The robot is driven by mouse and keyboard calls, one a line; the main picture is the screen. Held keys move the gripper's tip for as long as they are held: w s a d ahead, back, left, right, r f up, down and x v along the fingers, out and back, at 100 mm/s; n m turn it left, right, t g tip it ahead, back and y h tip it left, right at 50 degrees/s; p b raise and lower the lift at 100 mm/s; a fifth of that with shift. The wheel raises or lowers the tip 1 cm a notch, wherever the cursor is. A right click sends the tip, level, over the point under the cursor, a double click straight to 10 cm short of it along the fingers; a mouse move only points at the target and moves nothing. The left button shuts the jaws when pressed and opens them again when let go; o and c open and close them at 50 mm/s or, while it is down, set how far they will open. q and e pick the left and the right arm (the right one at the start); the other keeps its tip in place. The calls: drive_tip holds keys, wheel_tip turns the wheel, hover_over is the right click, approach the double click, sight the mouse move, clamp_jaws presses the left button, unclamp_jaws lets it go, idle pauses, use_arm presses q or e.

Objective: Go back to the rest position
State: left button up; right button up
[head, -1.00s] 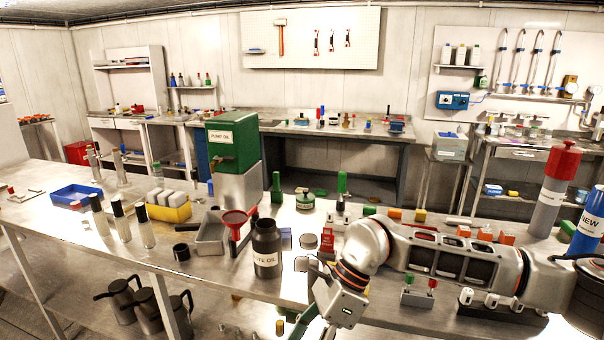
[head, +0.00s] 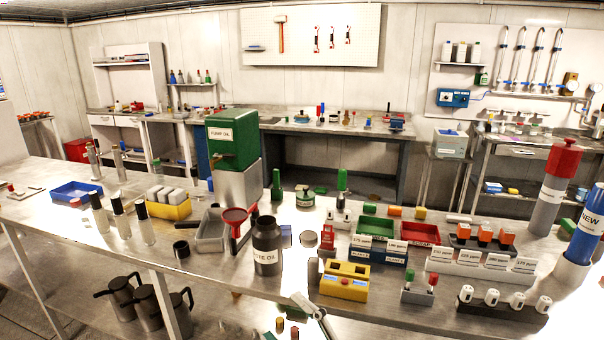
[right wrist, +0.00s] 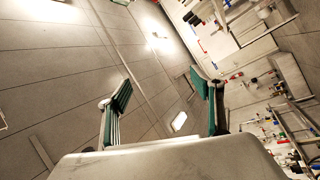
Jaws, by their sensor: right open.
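My right gripper (right wrist: 162,92) shows in the right wrist view with its two green-padded fingers apart and nothing between them. It points up toward the panelled wall and ceiling, away from the bench. My left gripper is in neither view.
On the bench stand a dark waste oil bottle (head: 267,246), a red funnel (head: 237,216), a yellow block (head: 344,283), a green pump oil box (head: 232,140) and a white-capped rack (head: 501,308). Dark jugs (head: 147,310) stand below. Tall cylinders (head: 553,190) stand at right.

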drive_tip(key=d+f+m+t+h, duration=0.2)
drive_tip(key=d+f+m+h, duration=0.4)
drive_tip(key=d+f+m, duration=0.3)
drive_tip(key=s+d+f+m+g+h, duration=0.2)
drive_tip(key=s+d+f+m+h, duration=0.1)
drive_tip(key=s+d+f, duration=0.4)
drive_tip(key=s+d+f+m+g+h, duration=0.3)
drive_tip(key=s+d+f, duration=0.4)
drive_tip(key=f, duration=0.7)
drive_tip(key=shift+s+f+m+g+h, duration=0.2)
drive_tip(key=shift+s+m+g+h, duration=0.15)
drive_tip(key=shift+m+h, duration=0.45)
